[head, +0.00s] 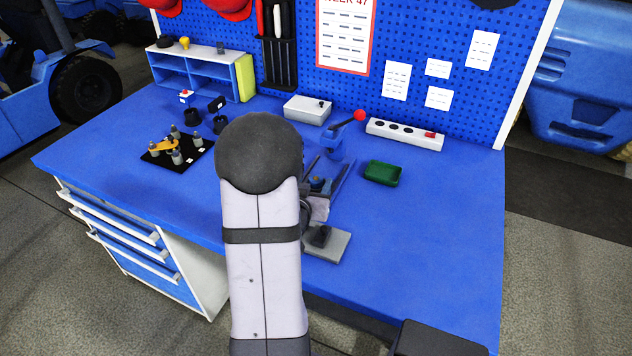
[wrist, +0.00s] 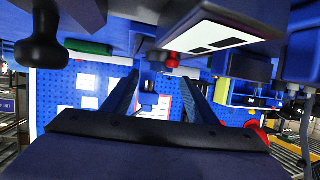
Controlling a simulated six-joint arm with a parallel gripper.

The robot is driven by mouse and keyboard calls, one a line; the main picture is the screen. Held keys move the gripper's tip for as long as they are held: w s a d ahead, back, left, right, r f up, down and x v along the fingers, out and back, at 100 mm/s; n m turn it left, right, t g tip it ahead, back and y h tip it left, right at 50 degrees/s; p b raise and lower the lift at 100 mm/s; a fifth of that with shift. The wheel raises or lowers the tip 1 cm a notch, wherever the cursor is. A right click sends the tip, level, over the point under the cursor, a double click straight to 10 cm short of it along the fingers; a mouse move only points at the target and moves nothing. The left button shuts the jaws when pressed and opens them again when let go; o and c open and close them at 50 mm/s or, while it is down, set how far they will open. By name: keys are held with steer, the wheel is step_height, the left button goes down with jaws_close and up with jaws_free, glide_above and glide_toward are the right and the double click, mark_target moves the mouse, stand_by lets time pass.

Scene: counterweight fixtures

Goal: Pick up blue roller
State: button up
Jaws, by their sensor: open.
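My gripper (wrist: 161,78) is open in the wrist view, its two dark blue fingers apart. A small blue and black part (wrist: 147,86) shows between them; I cannot tell whether it lies in the grip or beyond it. In the head view my arm hides most of the gripper. A small round blue piece (head: 318,184), possibly the blue roller, sits in a metal fixture just right of my arm, partly hidden. Whether it touches the gripper I cannot tell.
A clamp with a red ball handle (head: 359,116) stands behind the fixture. A black plate with posts (head: 178,150) is left. The right of the blue bench (head: 440,230) is clear.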

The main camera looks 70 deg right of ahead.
mark_target(315, 183)
steer(key=shift+x, duration=1.45)
steer(key=shift+c, duration=0.7)
steer(key=c, duration=1.2)
steer(key=shift+o, duration=0.2)
steer(key=shift+r, duration=0.1)
step_height(315, 183, up, 10)
steer(key=shift+p, duration=0.45)
